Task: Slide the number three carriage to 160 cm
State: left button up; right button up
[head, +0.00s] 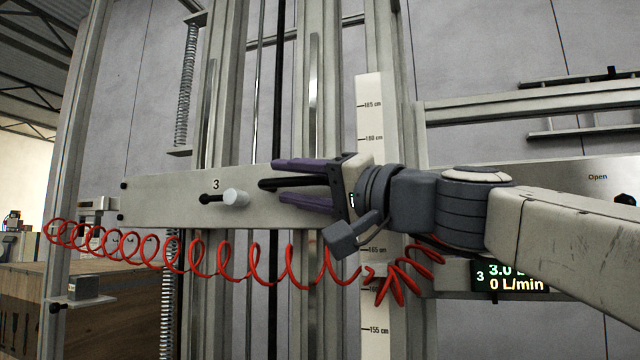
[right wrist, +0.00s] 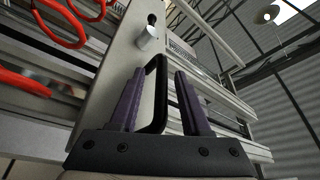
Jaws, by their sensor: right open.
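The number three carriage (head: 165,200) is a pale metal plate marked 3, lying across the vertical rails. It bears a light round knob (head: 236,197) and a black handle (head: 268,184). My right gripper (head: 278,181) is open, its purple fingers above and below the handle. In the right wrist view the handle (right wrist: 160,62) stands between the open fingers (right wrist: 158,74), and the knob (right wrist: 147,37) is beyond them. The white scale (head: 370,95) shows 180 and 185 cm above the carriage and 165 to 155 cm below. My arm and the plate hide the scale between. My left gripper is out of view.
A red coiled hose (head: 205,275) hangs in front of the rails below the carriage. A display (head: 510,277) at the right reads 3 and 0 L/min, partly hidden by my arm. A panel marked Open (head: 597,177) is at the right. Springs (head: 187,85) hang at the left.

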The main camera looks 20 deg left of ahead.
pick_arm(q)
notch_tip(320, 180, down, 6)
jog(key=b, duration=0.6)
pick_arm(e)
jog(key=v, duration=1)
jog(key=shift+d, duration=0.2)
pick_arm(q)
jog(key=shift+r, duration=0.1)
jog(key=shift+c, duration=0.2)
